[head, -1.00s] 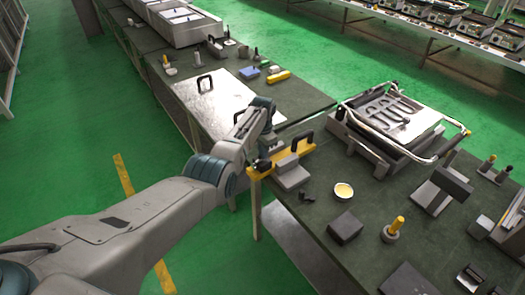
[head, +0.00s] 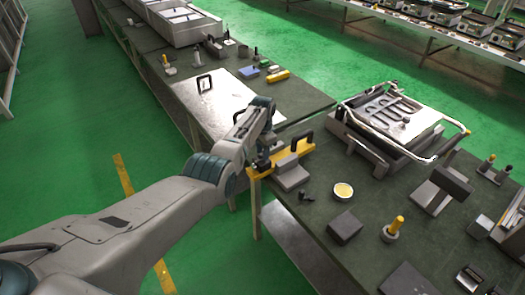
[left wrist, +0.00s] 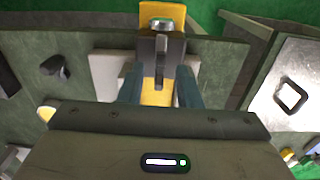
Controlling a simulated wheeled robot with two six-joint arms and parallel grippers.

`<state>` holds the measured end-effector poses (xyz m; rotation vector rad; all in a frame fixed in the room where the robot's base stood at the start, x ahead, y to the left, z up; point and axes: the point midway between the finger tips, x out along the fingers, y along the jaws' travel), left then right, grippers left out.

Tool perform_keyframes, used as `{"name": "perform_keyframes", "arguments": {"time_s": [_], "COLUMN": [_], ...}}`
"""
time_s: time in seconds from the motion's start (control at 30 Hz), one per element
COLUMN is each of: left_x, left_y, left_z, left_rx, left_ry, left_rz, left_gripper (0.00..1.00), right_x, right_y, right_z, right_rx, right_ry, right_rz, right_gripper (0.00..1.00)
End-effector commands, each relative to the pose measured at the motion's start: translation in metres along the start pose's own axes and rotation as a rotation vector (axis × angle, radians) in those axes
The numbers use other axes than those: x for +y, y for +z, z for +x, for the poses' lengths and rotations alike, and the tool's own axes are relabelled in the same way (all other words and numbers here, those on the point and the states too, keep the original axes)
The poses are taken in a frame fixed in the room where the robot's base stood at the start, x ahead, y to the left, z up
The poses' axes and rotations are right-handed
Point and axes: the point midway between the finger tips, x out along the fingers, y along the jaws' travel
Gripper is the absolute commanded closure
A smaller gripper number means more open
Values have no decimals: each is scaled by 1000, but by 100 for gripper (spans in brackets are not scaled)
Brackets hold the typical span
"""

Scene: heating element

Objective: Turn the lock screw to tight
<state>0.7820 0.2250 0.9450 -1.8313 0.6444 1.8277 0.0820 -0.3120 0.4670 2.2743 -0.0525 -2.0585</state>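My left gripper (head: 264,156) points down at the bar's left end. In the left wrist view, the two teal fingers of my left gripper (left wrist: 159,92) are apart, with part of the yellow bar (left wrist: 158,92) showing between them. A small round metal piece (left wrist: 161,25), perhaps the lock screw, sits at the bar's far end there. Contact with the fingers cannot be told. My right gripper is not in view.
A heating element unit with a metal frame (head: 437,158) stands to the right on the table. A dark block (head: 345,228), a yellow-topped peg (head: 394,227) and a round cup (head: 343,191) lie nearer. A white board (head: 213,101) lies on the table behind.

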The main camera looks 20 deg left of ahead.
Motion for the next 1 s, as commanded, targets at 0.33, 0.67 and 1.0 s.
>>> {"name": "perform_keyframes", "arguments": {"time_s": [0.33, 0.67, 1.0], "left_x": [0, 0, 0], "left_y": [-1, -1, -1], "left_z": [-25, -86, -108], "left_rx": [2, 3, 0], "left_ry": [-2, -2, 0], "left_rz": [0, 0, 0], "left_gripper": [69, 69, 69], "right_x": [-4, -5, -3], "right_y": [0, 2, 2], "right_z": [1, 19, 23], "right_rx": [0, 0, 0], "right_ry": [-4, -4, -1], "right_rz": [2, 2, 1], "right_gripper": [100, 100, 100]}}
